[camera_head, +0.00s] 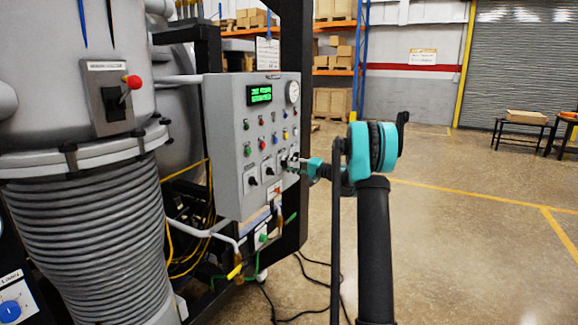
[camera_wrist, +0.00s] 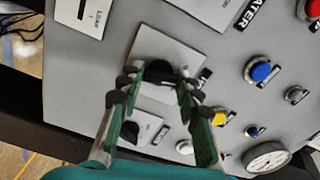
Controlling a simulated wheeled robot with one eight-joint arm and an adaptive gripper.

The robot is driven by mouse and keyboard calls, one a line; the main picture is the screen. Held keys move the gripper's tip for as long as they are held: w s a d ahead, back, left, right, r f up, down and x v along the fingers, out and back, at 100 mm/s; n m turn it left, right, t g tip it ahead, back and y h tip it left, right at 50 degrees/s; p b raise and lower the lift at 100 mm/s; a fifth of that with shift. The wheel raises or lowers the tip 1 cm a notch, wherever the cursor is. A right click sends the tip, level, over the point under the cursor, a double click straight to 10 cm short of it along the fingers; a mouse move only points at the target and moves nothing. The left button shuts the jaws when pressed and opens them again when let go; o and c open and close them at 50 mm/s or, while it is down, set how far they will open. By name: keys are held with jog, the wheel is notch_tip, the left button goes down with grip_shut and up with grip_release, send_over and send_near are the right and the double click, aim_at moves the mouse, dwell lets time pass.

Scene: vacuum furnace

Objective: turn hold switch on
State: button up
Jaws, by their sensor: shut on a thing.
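The grey control panel (camera_head: 227,150) faces right in the head view, with a row of black rotary switches low on its face. My gripper (camera_head: 291,162) reaches the right end of that row from the right. In the wrist view, my gripper (camera_wrist: 160,78) has its two green-and-black fingers on either side of a black rotary switch knob (camera_wrist: 156,70) on a pale square plate. It is shut on this knob. The fingers partly cover the knob and plate. I cannot read a "hold" label, so I cannot confirm which switch this is.
Nearby in the wrist view are another black switch (camera_wrist: 131,132), a blue button (camera_wrist: 261,72), a yellow button (camera_wrist: 219,118) and a round gauge (camera_wrist: 267,158). A red-knobbed lever (camera_head: 132,82) is left of the panel. Open floor (camera_head: 460,220) lies to the right.

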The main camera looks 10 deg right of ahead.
jog(key=shift+m, duration=4.3)
jog(key=o, duration=1.2)
jog(key=shift+c, duration=0.2)
jog(key=shift+d, duration=0.1)
jog(key=v, duration=1.2)
